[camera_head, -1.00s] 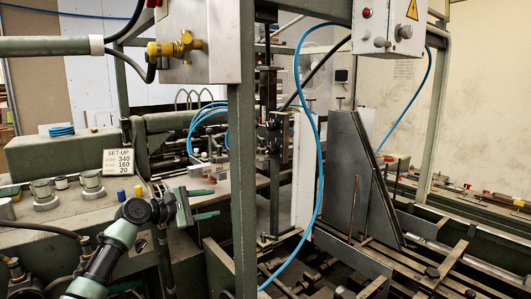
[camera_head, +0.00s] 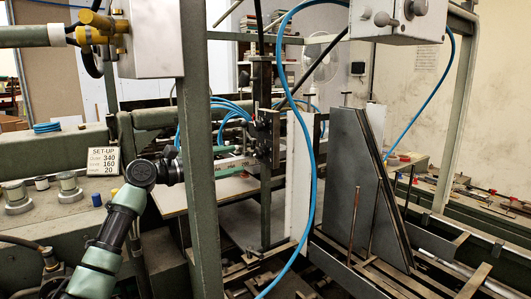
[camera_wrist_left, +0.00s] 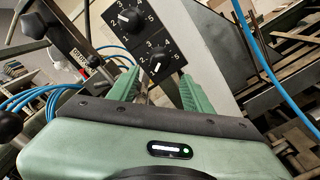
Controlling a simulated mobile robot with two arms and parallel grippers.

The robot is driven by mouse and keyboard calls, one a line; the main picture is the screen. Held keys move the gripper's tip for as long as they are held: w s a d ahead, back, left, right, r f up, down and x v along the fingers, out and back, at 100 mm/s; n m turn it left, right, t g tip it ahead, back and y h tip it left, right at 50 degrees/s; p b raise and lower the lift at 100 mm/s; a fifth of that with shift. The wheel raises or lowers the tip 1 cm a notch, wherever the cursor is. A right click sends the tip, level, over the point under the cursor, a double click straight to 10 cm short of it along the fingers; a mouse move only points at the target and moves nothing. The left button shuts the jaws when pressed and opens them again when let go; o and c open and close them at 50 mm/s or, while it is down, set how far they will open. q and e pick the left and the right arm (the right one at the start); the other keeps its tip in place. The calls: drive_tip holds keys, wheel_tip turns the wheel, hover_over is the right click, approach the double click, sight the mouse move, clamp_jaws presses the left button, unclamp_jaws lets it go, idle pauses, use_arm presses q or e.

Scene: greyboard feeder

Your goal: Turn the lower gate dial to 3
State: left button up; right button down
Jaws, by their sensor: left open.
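The lower gate dial (camera_wrist_left: 158,67) is a black knob with a white mark on a black panel with white numbers, in the left wrist view. Its exact setting is too small to tell. The upper dial (camera_wrist_left: 130,18) sits above it on the same panel. My left gripper (camera_wrist_left: 163,86) is open, with its two green fingers on either side below the lower dial and nothing between them. In the head view the left gripper (camera_head: 252,160) reaches behind a green post toward the dark gate unit (camera_head: 268,132). Contact with the dial cannot be told. My right gripper is not in view.
A green upright post (camera_head: 205,200) stands in front of my left wrist. A blue hose (camera_head: 312,150) hangs in front of the white plate (camera_head: 298,190). A grey slanted board (camera_head: 350,180) stands to the right. A set-up card (camera_head: 104,160) is at the left.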

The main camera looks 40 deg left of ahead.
sight(256, 154)
use_arm(q)
drive_tip(key=p+x, duration=0.1)
drive_tip(key=x, duration=0.1)
drive_tip(key=r+p+x, duration=0.1)
drive_tip(key=p+x, duration=0.1)
drive_tip(key=x, duration=0.1)
drive_tip(key=shift+s+d, duration=0.1)
drive_tip(key=shift+w+d+f+p, duration=0.15)
drive_tip(key=shift+w+p, duration=0.05)
drive_tip(key=shift+w, duration=0.3)
drive_tip(key=shift+w+d+f+p, duration=0.1)
drive_tip(key=shift+w+f+p, duration=0.05)
drive_tip(key=shift+w, duration=0.4)
drive_tip(key=shift+w+f, duration=0.1)
drive_tip(key=shift+w, duration=0.1)
drive_tip(key=shift+s, duration=0.1)
drive_tip(key=c, duration=1)
clamp_jaws()
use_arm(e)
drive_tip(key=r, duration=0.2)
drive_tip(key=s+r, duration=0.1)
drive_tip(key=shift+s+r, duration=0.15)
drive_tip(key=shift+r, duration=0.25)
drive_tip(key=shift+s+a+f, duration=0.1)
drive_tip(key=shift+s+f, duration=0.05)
